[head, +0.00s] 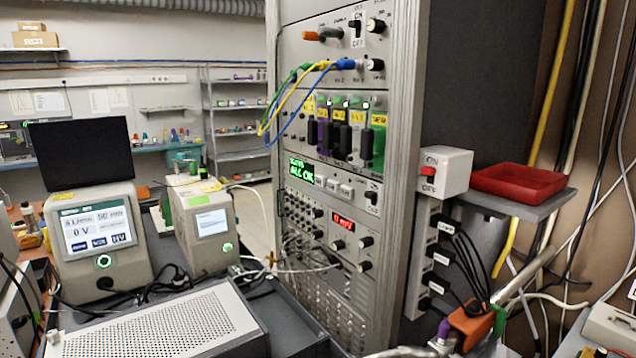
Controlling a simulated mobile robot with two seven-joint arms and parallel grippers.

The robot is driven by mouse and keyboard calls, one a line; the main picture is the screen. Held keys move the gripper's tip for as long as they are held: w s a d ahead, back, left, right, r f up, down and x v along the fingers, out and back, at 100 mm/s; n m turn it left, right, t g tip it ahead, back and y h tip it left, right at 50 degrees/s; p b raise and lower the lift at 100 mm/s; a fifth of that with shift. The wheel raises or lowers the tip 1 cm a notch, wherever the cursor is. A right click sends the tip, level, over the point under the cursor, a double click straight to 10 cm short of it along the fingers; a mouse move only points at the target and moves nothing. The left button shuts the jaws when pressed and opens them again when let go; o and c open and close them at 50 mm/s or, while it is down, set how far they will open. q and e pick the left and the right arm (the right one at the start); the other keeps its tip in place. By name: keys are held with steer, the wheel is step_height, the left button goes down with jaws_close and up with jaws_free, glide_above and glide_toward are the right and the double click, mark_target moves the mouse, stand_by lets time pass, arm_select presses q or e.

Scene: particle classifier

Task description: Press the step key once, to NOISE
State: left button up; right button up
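The tall instrument rack (405,120) stands in the middle of the head view. A module at its mid height has a small green-lit display (301,172) that seems to end in "ALL OK"; its top line is too small to read surely. A row of small pale keys (333,186) sits just right of that display. Their labels are too small to read, so I cannot tell which is the step key. I do not see NOISE on the display.
Blue, yellow and green cables (283,98) loop out left of the rack's upper modules. A white ON/OFF switch box (445,170) and a red tray (517,183) are at right. Two bench instruments (100,240) and a perforated box (155,325) stand at left.

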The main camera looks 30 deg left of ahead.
arm_select(q)
jaws_close()
stand_by(0.5)
steer(key=shift+w, duration=0.1)
stand_by(0.8)
